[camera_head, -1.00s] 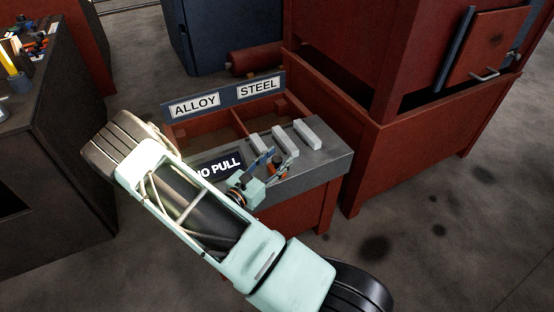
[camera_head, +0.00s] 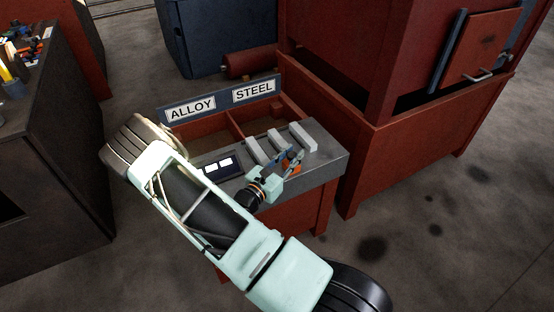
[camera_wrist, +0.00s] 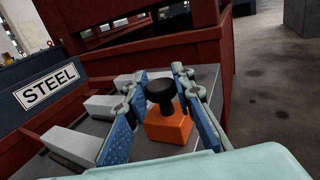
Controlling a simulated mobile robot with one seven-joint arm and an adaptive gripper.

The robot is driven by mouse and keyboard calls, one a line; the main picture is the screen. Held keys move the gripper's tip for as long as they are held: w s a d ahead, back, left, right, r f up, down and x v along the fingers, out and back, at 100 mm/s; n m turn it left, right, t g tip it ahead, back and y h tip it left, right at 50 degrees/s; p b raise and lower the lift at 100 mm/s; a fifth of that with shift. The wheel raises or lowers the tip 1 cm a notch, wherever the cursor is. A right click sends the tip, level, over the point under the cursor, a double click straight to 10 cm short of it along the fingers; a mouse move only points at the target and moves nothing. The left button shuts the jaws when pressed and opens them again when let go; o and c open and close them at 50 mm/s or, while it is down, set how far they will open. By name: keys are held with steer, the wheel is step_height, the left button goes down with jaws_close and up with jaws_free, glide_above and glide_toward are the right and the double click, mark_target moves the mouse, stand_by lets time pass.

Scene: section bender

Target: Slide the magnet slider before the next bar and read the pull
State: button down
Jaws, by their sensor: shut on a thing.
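The magnet slider shows in the wrist view as an orange block (camera_wrist: 168,126) with a black knob (camera_wrist: 161,91). My gripper (camera_wrist: 162,84) is shut on the knob, one blue-padded finger on each side. In the head view my gripper (camera_head: 284,167) partly hides the slider's orange block (camera_head: 294,169). The slider is near the front end of the middle of three grey bars (camera_head: 278,146); exact alignment is hard to tell. The other bars lie left (camera_head: 254,150) and right (camera_head: 303,137). The dark display (camera_head: 219,167) shows white blocks, with no readable words.
Behind the bars, a red divided bin carries ALLOY (camera_head: 190,109) and STEEL (camera_head: 253,91) signs. A large red machine (camera_head: 410,150) stands close on the right. A dark bench (camera_head: 50,150) is at the left. Floor is open at the lower right.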

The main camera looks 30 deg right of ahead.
steer(key=shift+d, duration=1.15)
steer(key=c, duration=1.6)
jaws_free()
steer(key=v, duration=1.2)
